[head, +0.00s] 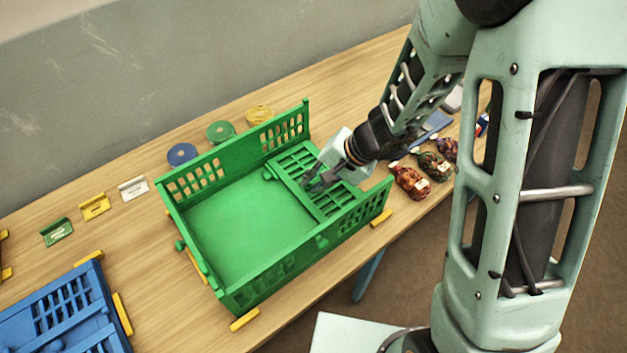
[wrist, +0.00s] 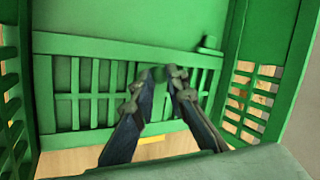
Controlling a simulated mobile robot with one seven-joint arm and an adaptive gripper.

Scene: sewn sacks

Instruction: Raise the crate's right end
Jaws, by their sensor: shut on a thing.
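The green crate (head: 240,232) stands on the wooden table with its two long side walls upright. Its slatted right end panel (head: 328,208) is folded inward, low over the crate floor; whether it is slightly tilted I cannot tell. The wrist view shows this panel (wrist: 85,98) between the two side walls, with table visible past its outer edge. My gripper (head: 312,184) is inside the crate at the panel. In the wrist view its fingertips (wrist: 167,74) are shut on a small part near the panel's middle, which they mostly hide.
A blue crate (head: 65,312) is at lower left. Yellow blocks (head: 381,218) sit around the green crate. Blue, green and yellow discs (head: 220,131) and small coloured card stands (head: 95,207) line the back. Several filled sacks (head: 410,182) lie to the right, close to my arm.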

